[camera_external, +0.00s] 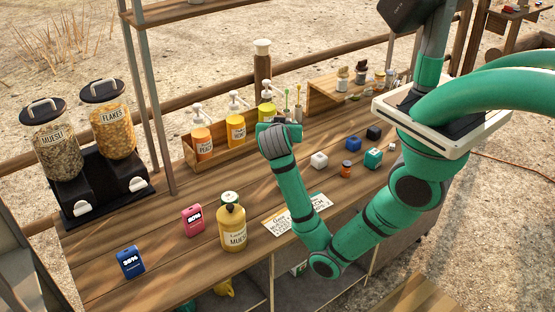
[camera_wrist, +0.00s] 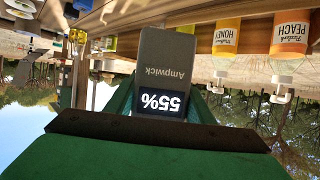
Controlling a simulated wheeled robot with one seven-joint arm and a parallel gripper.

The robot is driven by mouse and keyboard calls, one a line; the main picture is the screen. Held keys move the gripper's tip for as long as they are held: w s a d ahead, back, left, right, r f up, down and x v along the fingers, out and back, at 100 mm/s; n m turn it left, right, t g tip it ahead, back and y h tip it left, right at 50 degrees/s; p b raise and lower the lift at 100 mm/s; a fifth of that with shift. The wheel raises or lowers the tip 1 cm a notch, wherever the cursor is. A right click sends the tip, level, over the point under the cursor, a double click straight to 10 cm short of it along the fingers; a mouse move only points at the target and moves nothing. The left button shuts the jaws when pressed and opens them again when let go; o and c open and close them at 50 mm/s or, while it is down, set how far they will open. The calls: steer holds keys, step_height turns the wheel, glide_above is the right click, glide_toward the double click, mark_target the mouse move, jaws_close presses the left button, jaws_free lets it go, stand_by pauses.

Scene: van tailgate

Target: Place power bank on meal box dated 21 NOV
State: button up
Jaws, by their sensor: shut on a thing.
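My gripper (camera_wrist: 158,98) is shut on a dark grey power bank (camera_wrist: 163,58) marked Ampwick, with a 55% display, upside down in the wrist view. In the external view my gripper (camera_external: 278,127) is above the counter near the sauce bottles, and the held power bank is hidden there. A blue power bank (camera_external: 130,262) and a pink power bank (camera_external: 193,220) stand on the counter at the left. I cannot make out any meal box dated 21 NOV.
Several small cubes, including a white one (camera_external: 319,160), are at the right. A wooden rack (camera_external: 207,150) holds pump bottles. Cereal dispensers (camera_external: 112,132) stand far left.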

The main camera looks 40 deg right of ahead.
steer(key=shift+m+g, duration=0.3)
steer(key=shift+d+f, duration=0.55)
steer(key=shift+f, duration=1.6)
steer(key=shift+d+f, duration=0.5)
steer(key=shift+f, duration=1.7)
steer(key=shift+d+f, duration=0.55)
steer(key=shift+f, duration=1.6)
steer(key=shift+f, duration=0.15)
steer(key=o, duration=1.2)
steer(key=shift+s+r, duration=0.1)
steer(key=shift+r, duration=0.1)
steer(key=v, duration=1.2)
